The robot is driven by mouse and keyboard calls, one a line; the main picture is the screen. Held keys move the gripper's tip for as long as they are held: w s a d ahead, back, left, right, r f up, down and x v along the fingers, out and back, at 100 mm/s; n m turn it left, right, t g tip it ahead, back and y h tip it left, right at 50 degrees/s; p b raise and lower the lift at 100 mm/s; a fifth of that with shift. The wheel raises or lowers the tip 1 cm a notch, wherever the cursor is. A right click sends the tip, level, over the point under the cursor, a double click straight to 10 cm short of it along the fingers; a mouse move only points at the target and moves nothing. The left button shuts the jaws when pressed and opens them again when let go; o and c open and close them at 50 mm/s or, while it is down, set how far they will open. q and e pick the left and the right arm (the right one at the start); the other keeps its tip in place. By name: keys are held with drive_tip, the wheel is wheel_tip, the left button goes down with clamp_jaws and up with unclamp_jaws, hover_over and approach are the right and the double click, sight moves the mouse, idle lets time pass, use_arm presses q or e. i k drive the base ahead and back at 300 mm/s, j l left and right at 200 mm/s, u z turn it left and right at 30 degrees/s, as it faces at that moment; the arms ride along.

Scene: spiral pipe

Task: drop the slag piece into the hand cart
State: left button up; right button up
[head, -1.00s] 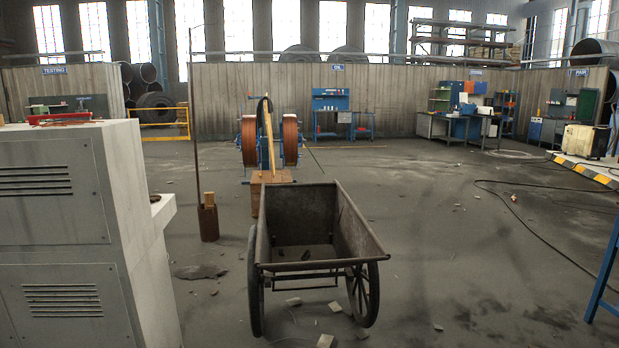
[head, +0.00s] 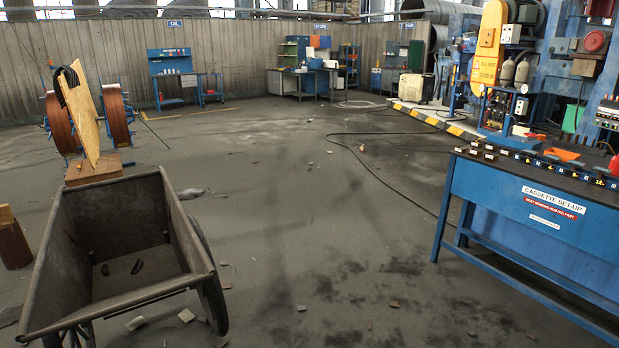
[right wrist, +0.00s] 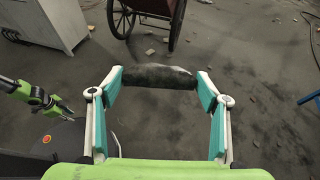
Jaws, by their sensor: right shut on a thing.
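The slag piece (right wrist: 158,75) is a dark, rough, elongated lump. In the right wrist view my right gripper (right wrist: 160,78) is shut on it, with a fingertip at each end. The hand cart (head: 195,235) is a rusty open tub on spoked wheels at the lower left of the head view. Two small dark pieces (head: 137,266) lie on its floor. The cart's underside and wheel (right wrist: 124,18) show at the top of the right wrist view, beyond the slag. My left gripper (right wrist: 62,110) shows at the left there, too small to read. Neither gripper shows in the head view.
A blue cassette set-up table (head: 550,215) stands at the right. A wooden block and board (head: 93,168) stand behind the cart. A black cable (head: 385,182) crosses the floor, with scattered rubble. The middle floor is mostly clear. A pale cabinet (right wrist: 45,22) is at upper left in the wrist view.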

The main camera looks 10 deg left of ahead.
sight(164, 264)
drive_tip(key=i+l, duration=0.1)
drive_tip(key=i, duration=1.15)
drive_tip(key=i+l, duration=0.1)
drive_tip(key=i, duration=1.1)
drive_tip(key=i+u, duration=0.25)
drive_tip(key=i, duration=0.25)
drive_tip(key=i+u, duration=0.3)
drive_tip(key=i, duration=0.2)
drive_tip(key=i+l+u, duration=0.25)
drive_tip(key=i, duration=0.25)
drive_tip(key=i+l+u, duration=0.15)
drive_tip(key=i+u, duration=0.15)
drive_tip(key=i, duration=0.2)
drive_tip(key=i+j+u, duration=0.1)
drive_tip(key=i+u, duration=0.15)
drive_tip(key=u, duration=0.2)
drive_tip(key=i+u, duration=0.25)
drive_tip(key=u, duration=0.25)
drive_tip(key=i+l+u, duration=0.1)
drive_tip(key=i+u, duration=0.15)
drive_tip(key=u, duration=0.2)
drive_tip(key=i+l+u, duration=0.2)
drive_tip(key=u, duration=0.3)
